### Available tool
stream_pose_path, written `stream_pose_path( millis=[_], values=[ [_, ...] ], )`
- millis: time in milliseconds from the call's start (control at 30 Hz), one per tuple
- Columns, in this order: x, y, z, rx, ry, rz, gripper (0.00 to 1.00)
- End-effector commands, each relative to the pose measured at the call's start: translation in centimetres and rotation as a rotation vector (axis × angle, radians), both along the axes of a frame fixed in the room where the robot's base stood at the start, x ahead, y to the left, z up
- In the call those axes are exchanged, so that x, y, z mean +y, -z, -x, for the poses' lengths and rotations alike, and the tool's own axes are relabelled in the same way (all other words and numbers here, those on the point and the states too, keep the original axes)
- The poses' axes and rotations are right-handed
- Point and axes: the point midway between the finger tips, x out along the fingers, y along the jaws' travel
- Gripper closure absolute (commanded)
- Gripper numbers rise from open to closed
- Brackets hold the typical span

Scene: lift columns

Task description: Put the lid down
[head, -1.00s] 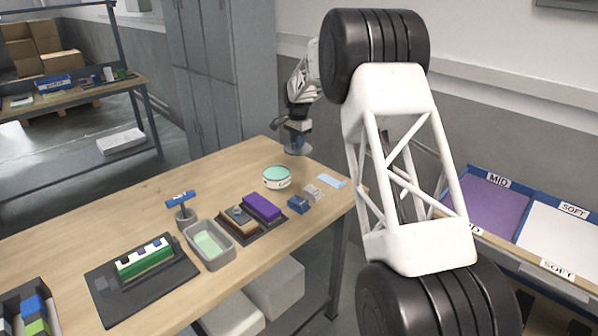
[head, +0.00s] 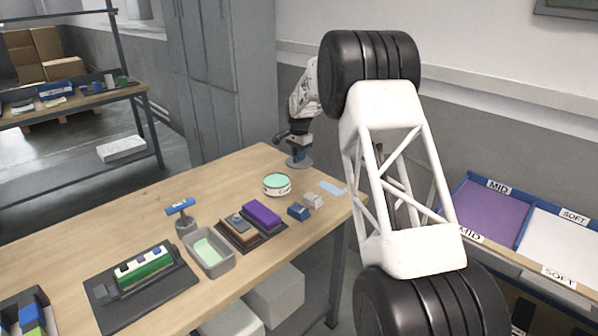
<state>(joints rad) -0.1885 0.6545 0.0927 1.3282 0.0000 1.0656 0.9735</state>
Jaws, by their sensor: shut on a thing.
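My gripper (head: 299,150) is at the far right part of the wooden table, small in the head view. It is shut on a flat grey-blue disc, which looks like the lid (head: 299,163). The lid is at or just above the table top; I cannot tell whether it touches. The fingertips are too small to make out clearly. A round white tin (head: 277,186) with a mint-green top stands just in front of the lid, apart from it.
On the table (head: 130,210) are a light blue card (head: 332,188), small blue and white blocks (head: 299,211), a purple block (head: 262,213), a grey tray (head: 222,268) and a blue-topped stand (head: 181,207). Bare table lies left of the tin.

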Motion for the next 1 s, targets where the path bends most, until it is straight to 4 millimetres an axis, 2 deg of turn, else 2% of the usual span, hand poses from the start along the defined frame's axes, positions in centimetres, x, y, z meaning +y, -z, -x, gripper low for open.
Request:
stream_pose_path(
  millis=[100,200,667,1000],
  values=[
    [0.0,1.7,0.1,0.003,0.0,0.0,1.0],
    [0.0,2.6,0.0,0.0,0.0,0.0,1.0],
    [0.0,3.2,0.0,0.001,0.0,0.001,1.0],
    [0.0,6.3,0.0,0.001,0.0,0.0,1.0]
  ],
)
